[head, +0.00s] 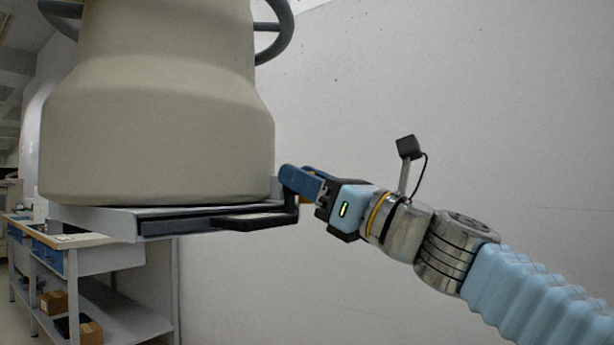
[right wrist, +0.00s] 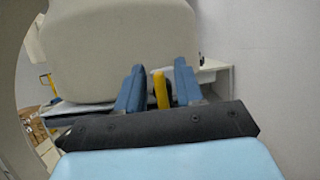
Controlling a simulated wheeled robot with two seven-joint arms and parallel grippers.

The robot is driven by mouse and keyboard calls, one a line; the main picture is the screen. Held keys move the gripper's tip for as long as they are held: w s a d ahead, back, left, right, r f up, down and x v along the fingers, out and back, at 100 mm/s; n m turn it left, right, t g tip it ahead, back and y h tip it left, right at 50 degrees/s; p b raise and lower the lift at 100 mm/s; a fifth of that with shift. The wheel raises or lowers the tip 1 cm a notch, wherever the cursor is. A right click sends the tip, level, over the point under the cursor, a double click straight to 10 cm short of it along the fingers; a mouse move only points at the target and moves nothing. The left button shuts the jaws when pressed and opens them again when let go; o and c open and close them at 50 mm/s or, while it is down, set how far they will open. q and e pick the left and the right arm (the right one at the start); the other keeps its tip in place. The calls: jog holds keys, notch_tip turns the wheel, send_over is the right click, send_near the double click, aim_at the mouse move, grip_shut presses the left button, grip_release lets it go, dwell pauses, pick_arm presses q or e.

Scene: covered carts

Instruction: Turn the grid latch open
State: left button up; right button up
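A yellow upright lever (right wrist: 161,90), which looks to be the latch, stands between the two blue fingers of my right gripper (right wrist: 158,80) in the right wrist view. A narrow gap shows on each side of it, so the fingers are open around it and not clamped. In the head view my right gripper (head: 296,182) is at the right corner of the flat grey base (head: 95,218) under a large beige cover (head: 160,120). There the lever is mostly hidden by the fingers. No grid can be made out. My left gripper is not in view.
A dark handle (head: 255,221) juts out from the front of the base, just left of my right gripper. A grey bench (head: 105,262) with shelves and cardboard boxes (head: 54,302) stands behind at the left. The pale wall (head: 450,100) lies behind; the right side is clear.

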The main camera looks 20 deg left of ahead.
grip_shut()
jog(key=shift+n+g, duration=0.3)
jog(key=shift+n, duration=0.1)
jog(key=n+g, duration=0.1)
jog(key=n, duration=0.1)
jog(key=n+g+p, duration=0.1)
jog(key=n, duration=0.2)
jog(key=shift+s+g+y, duration=0.1)
jog(key=shift+g+y, duration=0.2)
jog(key=shift+s+a+f+n+g+h+p, duration=0.15)
jog(key=shift+n+g+h+p, duration=0.45)
jog(key=shift+n, duration=2.15)
jog(key=shift+s+f+n+g+h+p, duration=0.2)
jog(key=shift+n+g+h, duration=0.75)
jog(key=shift+n, duration=1.85)
jog(key=shift+s+a+f+n+g+h+p, duration=0.1)
jog(key=shift+f+n+g+h+p, duration=0.25)
jog(key=shift+n+g, duration=1.65)
jog(key=shift+n+t, duration=0.75)
jog(key=shift+n, duration=0.1)
